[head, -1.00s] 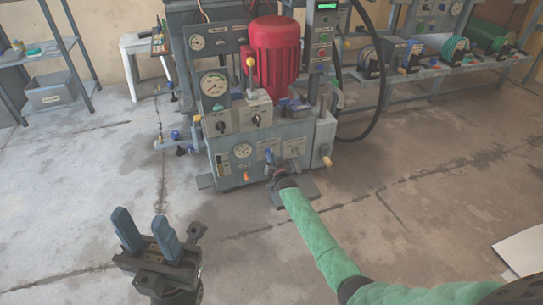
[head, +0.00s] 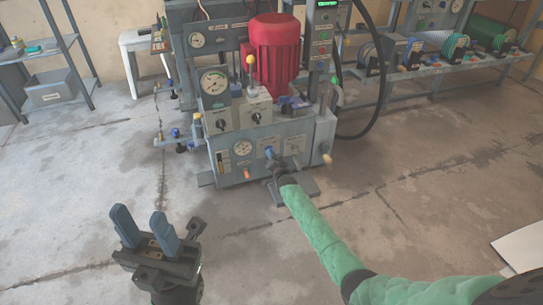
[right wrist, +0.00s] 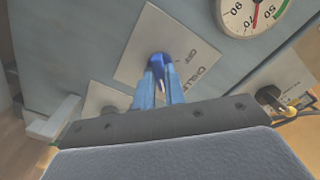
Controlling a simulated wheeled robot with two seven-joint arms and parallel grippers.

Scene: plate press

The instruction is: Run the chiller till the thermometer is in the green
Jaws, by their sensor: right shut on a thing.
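The chiller knob (right wrist: 157,62) is blue with a white mark, on a pale plate (right wrist: 137,48) lettered CHILLER and OFF in the right wrist view. My right gripper (right wrist: 160,82) is shut on this knob; its fingers partly hide it. In the head view my right gripper (head: 274,172) is at the machine's low front panel. The thermometer (right wrist: 254,12) is a white dial, cut off at the top of the right wrist view. Its red needle stands apart from the visible green arc. It also shows in the head view (head: 243,148), too small to read. My left gripper (head: 143,223) is open and empty.
The grey machine (head: 228,168) carries a red motor (head: 272,55), a larger gauge (head: 214,82) and black switches. Another black knob (right wrist: 270,97) is right of the chiller knob. A shelf (head: 50,55) stands left, a bench with hose reels (head: 445,70) right.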

